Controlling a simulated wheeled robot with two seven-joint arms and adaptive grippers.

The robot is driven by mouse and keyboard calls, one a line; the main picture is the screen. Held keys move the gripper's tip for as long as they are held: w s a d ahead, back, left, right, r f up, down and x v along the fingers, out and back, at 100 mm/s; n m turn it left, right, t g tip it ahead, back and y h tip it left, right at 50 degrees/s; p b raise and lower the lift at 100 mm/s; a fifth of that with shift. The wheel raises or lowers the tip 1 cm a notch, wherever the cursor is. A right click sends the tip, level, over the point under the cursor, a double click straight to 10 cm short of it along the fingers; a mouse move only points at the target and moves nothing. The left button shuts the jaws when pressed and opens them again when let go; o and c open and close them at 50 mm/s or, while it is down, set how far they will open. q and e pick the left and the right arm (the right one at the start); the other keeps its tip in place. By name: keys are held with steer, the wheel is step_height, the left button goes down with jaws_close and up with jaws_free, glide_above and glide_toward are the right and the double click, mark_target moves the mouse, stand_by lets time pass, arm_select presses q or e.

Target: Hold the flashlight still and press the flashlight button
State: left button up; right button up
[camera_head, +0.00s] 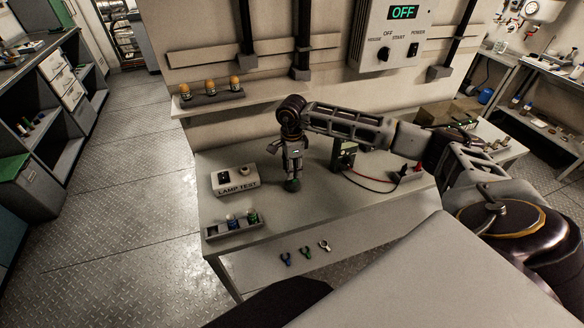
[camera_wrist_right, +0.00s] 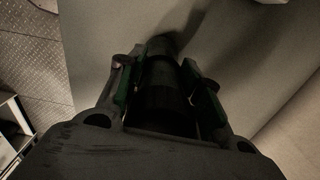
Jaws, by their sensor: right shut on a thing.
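My right gripper (camera_head: 291,170) points down over the grey table, its arm coming in from the right. It is shut on a dark, round-bodied thing, which I take to be the flashlight (camera_head: 293,185). Its green-black lower end shows just below the fingers, at or close to the tabletop. In the right wrist view the flashlight (camera_wrist_right: 160,75) is a dark cylinder between the two fingers of my right gripper (camera_wrist_right: 163,82), and shadow hides its detail. I cannot make out the flashlight button. My left gripper is not in view.
A white LAMP TEST box (camera_head: 236,181) and a tray (camera_head: 232,229) of small coloured items stand left of the gripper. Several small clips (camera_head: 305,252) lie near the front. A dark device (camera_head: 344,156) with cables stands to the right. A shelf (camera_head: 212,101) holds orange lamps behind.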

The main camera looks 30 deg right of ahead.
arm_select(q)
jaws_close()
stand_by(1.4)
